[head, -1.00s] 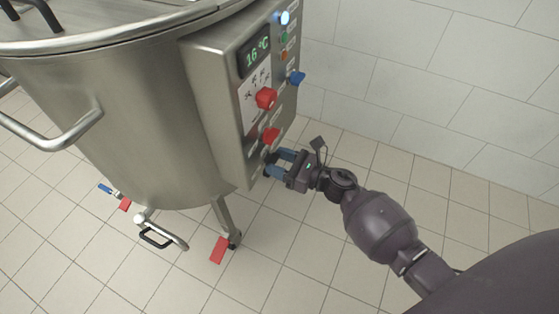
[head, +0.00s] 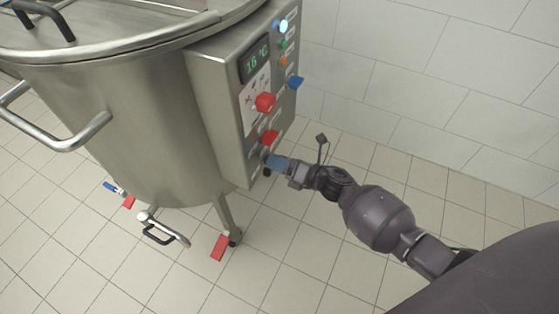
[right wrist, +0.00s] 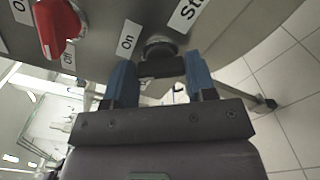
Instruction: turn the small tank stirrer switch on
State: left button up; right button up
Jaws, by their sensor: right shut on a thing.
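The small tank (head: 130,120) is a steel vessel with a control box (head: 215,110) on its right side. A black switch knob (right wrist: 162,46) sits low on the panel, beside an "On" label and a partly cut-off label beginning "St". My right gripper (head: 276,161) is at the panel's lower edge. In the right wrist view its blue fingers (right wrist: 160,68) are on either side of the black knob, shut on it. The fingers hide most of the knob in the head view. My left gripper is not in view.
A red knob (head: 265,102) and a lower red knob (head: 270,137) are just above the gripper. A blue knob (head: 295,83) is at the panel's right edge. A lit blue-white lamp (head: 284,26) is on top. The tiled floor (head: 310,250) is clear.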

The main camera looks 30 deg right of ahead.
pick_arm(q)
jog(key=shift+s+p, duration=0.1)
jog(key=shift+p, duration=0.65)
pick_arm(e)
jog(key=m, duration=0.7)
jog(key=shift+f, duration=0.1)
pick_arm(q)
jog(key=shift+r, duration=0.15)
pick_arm(e)
jog(key=shift+m, duration=0.3)
jog(key=o, duration=0.9)
jog(key=shift+o, duration=0.2)
pick_arm(q)
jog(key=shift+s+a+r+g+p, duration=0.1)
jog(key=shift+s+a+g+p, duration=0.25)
jog(key=shift+p, duration=0.45)
pick_arm(e)
jog(key=v, duration=1.1)
